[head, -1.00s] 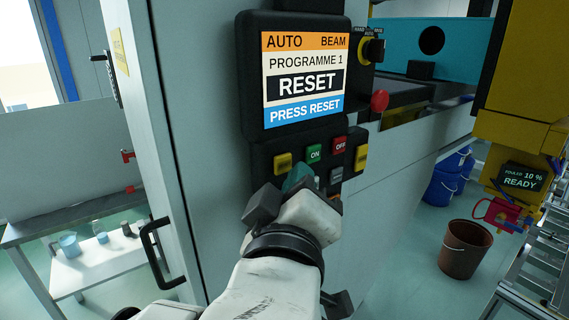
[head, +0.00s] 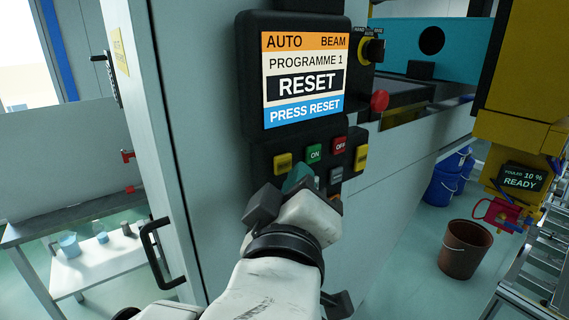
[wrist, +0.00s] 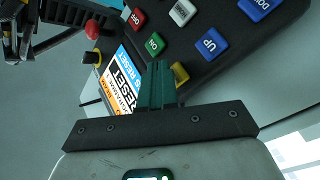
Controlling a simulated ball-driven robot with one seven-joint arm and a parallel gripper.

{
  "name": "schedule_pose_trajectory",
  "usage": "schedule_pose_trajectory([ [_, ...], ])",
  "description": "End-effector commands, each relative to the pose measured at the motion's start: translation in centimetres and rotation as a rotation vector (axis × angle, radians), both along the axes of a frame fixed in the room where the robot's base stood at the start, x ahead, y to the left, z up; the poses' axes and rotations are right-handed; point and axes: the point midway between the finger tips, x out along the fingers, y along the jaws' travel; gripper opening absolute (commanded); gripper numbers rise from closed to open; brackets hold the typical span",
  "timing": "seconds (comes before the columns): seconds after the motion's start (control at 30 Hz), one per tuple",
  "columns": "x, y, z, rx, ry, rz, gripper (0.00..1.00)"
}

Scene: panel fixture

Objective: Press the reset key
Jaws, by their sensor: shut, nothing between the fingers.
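The control panel's keypad (head: 262,160) sits below a screen (head: 304,80) reading "AUTO BEAM", "PROGRAMME 1", "RESET" and "PRESS RESET". A grey-white key (head: 336,175) lies below the red OFF key (head: 339,146); its small label is not legible, so I cannot tell whether it is the reset key. The grey-white key also shows in the wrist view (wrist: 182,12). My gripper (head: 298,178) is shut and empty, its teal fingertips in front of the lower keypad, left of the grey-white key. The wrist view shows the fingers (wrist: 158,82) over the panel; contact with a key cannot be told.
The green ON key (head: 314,153) and yellow keys (head: 282,164) (head: 361,158) are close by. Blue keys (wrist: 211,44) show in the wrist view. A red mushroom button (head: 379,100) and a selector switch (head: 371,50) stand right of the screen. A door handle (head: 160,255) projects at left.

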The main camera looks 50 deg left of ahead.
Motion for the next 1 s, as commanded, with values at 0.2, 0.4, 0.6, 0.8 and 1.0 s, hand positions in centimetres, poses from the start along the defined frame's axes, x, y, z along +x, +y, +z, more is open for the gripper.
schedule_pose_trajectory([
  [0.2, 0.0, 0.0, 0.0, 0.0, 0.0, 0.0, 0.0],
  [0.4, 0.01, 0.01, 0.0, 0.0, 0.0, 0.0, 0.0],
  [0.6, 0.08, 0.42, 0.0, -0.001, 0.0, -0.001, 0.0],
  [0.8, 0.06, 0.83, 0.06, 0.0, -0.001, -0.001, 0.0],
  [1.0, 0.04, 0.83, 0.05, 0.0, 0.0, 0.0, 0.0],
])
